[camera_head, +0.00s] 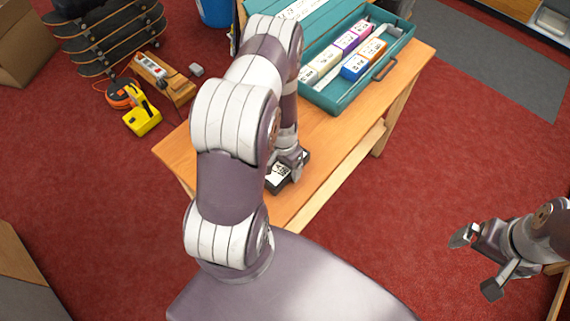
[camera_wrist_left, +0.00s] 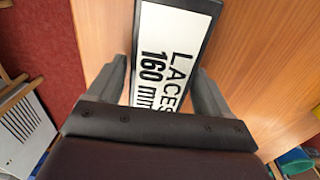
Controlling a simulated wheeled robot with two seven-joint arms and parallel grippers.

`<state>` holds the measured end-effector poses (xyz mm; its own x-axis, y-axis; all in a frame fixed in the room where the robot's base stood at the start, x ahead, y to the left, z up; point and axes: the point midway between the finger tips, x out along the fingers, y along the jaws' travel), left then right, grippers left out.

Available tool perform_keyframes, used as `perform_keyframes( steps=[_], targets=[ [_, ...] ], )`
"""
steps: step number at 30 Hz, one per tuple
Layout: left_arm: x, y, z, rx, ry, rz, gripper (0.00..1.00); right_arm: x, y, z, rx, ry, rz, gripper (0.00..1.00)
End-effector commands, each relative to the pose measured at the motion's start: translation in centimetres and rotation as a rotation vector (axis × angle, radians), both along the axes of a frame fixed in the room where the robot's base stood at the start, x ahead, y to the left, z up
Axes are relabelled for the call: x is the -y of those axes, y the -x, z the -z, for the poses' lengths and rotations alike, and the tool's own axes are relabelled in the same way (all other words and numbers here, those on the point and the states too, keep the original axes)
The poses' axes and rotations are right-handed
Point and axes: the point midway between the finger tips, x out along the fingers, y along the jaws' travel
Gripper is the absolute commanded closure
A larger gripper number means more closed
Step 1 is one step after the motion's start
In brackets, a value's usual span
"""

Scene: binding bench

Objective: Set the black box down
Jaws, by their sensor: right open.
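The black box (camera_head: 278,175) has a white label and is at the near part of the wooden bench. In the left wrist view the label of the black box (camera_wrist_left: 165,65) reads "LACES 160 mm". My left gripper (camera_head: 288,163) is over the box, and in the wrist view its fingers (camera_wrist_left: 162,75) lie along both sides of it, shut on it. The box is at or just above the bench top; its underside is hidden. My right gripper (camera_head: 478,262) is open and empty, off to the right above the red floor.
The wooden bench (camera_head: 325,130) has bare wood around the box. A teal tray (camera_head: 335,97) with several coloured, labelled boxes stands at its far end.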

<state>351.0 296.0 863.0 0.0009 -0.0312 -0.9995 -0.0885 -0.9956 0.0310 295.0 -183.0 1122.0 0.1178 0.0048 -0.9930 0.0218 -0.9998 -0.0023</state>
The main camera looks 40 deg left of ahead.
Motion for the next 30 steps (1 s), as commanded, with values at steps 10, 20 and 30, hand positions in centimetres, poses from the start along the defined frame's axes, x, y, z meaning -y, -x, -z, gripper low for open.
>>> perform_keyframes(
  steps=[10, 20, 30],
  targets=[
    [0.0, 0.0, -0.3, 0.000, 0.000, 0.000, 0.06, 0.0, 0.0, -0.3, 0.000, 0.000, 0.000, 0.00],
    [-0.2, -0.1, -5.6, 0.005, -0.003, 0.000, 0.06, 0.0, 0.0, -0.1, 0.000, 0.000, 0.000, 0.00],
    [-0.4, -0.1, -11.4, 0.003, -0.001, 0.000, 0.06, 0.0, 0.0, 0.6, 0.000, 0.000, 0.000, 0.00]
  ],
)
